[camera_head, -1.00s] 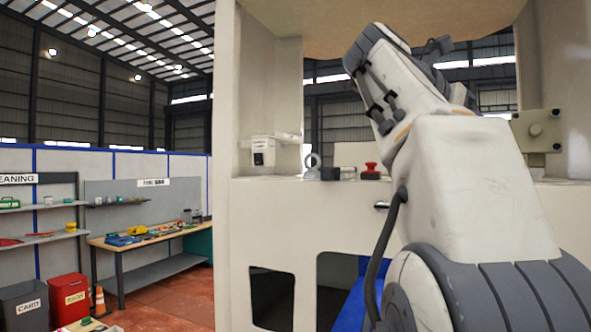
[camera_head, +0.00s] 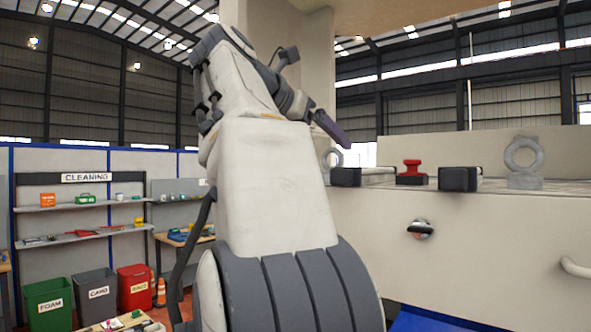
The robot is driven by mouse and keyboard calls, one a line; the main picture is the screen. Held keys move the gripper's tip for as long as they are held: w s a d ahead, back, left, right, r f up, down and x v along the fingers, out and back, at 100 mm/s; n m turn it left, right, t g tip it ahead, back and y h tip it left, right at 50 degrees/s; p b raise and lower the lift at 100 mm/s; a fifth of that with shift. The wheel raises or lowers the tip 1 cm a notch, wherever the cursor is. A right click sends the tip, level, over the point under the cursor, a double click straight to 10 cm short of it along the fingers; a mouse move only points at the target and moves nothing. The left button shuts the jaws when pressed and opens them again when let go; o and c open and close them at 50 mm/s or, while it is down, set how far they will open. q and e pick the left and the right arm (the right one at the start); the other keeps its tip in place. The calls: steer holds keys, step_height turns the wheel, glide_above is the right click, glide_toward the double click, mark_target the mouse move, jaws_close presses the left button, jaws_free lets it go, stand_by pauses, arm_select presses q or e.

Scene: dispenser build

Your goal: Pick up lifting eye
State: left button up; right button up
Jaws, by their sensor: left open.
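A grey lifting eye (camera_head: 523,172), a ring on a square base, stands upright on the machine's ledge at the right. My right gripper is out of view.
A metal fitting (camera_head: 420,229) is on the front panel below. A pale upright post and top panel frame the opening.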

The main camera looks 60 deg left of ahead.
mark_target(328, 153)
arm_select(q)
steer(key=w+a, duration=0.1)
steer(key=w+a+f, duration=0.1)
steer(key=w, duration=0.1)
steer(key=w+a+f, duration=0.1)
steer(key=shift+w, duration=0.2)
steer(key=p+x, duration=0.2)
steer(key=x, duration=0.2)
steer(key=shift+w+a+f, duration=0.15)
steer(key=shift+w+f, duration=0.15)
steer(key=shift+w, duration=0.1)
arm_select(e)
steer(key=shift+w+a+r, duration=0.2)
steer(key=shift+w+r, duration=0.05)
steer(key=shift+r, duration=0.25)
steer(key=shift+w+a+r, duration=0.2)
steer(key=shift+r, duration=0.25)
arm_select(q)
jaws_close()
